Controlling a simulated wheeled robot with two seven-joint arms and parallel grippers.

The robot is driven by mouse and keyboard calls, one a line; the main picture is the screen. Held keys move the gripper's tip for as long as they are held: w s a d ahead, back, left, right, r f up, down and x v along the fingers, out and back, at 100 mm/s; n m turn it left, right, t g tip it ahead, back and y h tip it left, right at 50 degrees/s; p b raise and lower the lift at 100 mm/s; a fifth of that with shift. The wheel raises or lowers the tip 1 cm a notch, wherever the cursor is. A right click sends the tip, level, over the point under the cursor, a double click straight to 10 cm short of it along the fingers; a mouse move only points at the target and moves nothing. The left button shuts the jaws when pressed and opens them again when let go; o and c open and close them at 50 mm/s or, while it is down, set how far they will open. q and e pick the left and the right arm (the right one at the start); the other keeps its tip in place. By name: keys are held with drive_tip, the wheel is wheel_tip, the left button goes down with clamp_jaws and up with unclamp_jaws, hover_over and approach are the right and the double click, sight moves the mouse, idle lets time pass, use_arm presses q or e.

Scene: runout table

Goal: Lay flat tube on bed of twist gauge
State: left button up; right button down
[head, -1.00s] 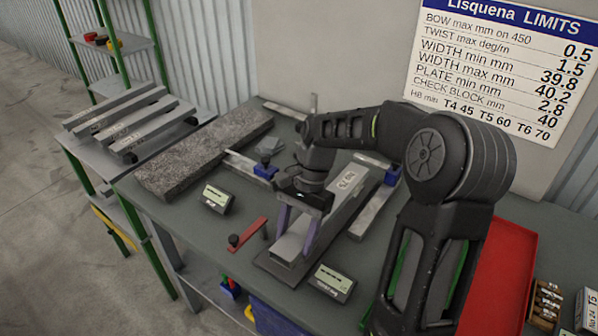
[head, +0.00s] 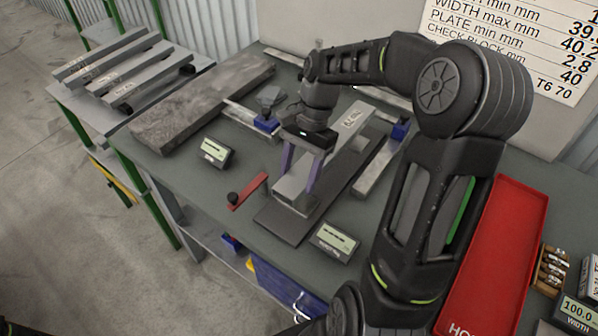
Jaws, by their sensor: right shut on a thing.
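A flat silver tube (head: 352,124) with a written label lies lengthwise over the dark flat bed of the twist gauge (head: 272,222). My right gripper (head: 300,186) is shut on the tube near its front end, with its purple fingers on either side. Whether the tube touches the bed all along cannot be told, as the gripper and arm hide part of it. A small display unit (head: 332,241) stands beside the bed's front end. My left gripper is not in view.
A speckled stone slab (head: 200,105) lies at the back left, beside a rack of several tubes (head: 125,70). Another display (head: 215,152), a red-handled part (head: 248,190) and blue clamps (head: 266,124) stand near the bed. A red tray (head: 500,250) lies at right.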

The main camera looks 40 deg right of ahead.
sight(304, 170)
drive_tip(key=shift+w+f+b, duration=0.1)
drive_tip(key=shift+f+b, duration=1.35)
drive_tip(key=shift+f, duration=1.55)
drive_tip(key=shift+c, duration=2.2)
unclamp_jaws()
drive_tip(key=shift+f, duration=0.1)
drive_tip(key=shift+b+v, duration=0.75)
drive_tip(key=shift+v, duration=3.2)
